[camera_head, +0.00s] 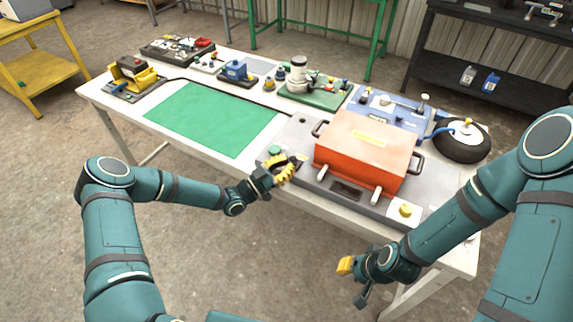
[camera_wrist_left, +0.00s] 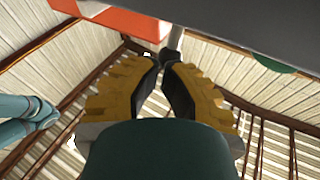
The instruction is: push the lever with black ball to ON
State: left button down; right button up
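My left gripper (camera_head: 283,172) is at the front edge of the grey base plate (camera_head: 305,137), left of the orange box. In the left wrist view its yellow fingers (camera_wrist_left: 163,68) come together at the tips. A grey rod with a dark, ball-like end (camera_wrist_left: 171,54) shows right at these tips; it looks like the lever, but I cannot tell whether the fingers touch it. In the head view the gripper largely hides this spot, and no ON mark is readable. My right gripper (camera_head: 354,281) hangs in front of the table, fingers apart and empty.
The orange box (camera_head: 362,150) stands on the plate, with a green knob (camera_head: 274,151) to its left. A blue panel (camera_head: 392,113) and a black wheel (camera_head: 462,143) are behind and right. A green mat (camera_head: 212,118) leaves clear room at left.

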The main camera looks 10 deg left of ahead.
pick_arm(q)
jog(key=shift+w+r+y, duration=0.2)
jog(key=shift+r+y, duration=0.05)
jog(key=shift+y, duration=0.15)
pick_arm(e)
jog(key=shift+r, duration=0.15)
pick_arm(q)
jog(key=shift+w+d+r+n+g+y+p, duration=0.15)
jog(key=shift+w+r+n+g+y+p, duration=0.1)
jog(key=shift+w+r+n+g+y, duration=0.25)
jog(key=shift+w+d+r+n+g+y+p, duration=0.15)
jog(key=shift+w+n+g+y+p, duration=0.1)
jog(key=shift+n+g+y, duration=0.35)
jog(key=shift+w+d+r+n+g+y+p, duration=0.2)
jog(key=shift+w+n+g+y+p, duration=0.15)
jog(key=shift+w+g+y, duration=0.5)
jog(key=shift+s+f, duration=0.15)
jog(key=shift+s, duration=0.05)
pick_arm(e)
jog(key=shift+w+r, duration=0.35)
jog(key=shift+r, duration=0.25)
jog(key=shift+s, duration=0.1)
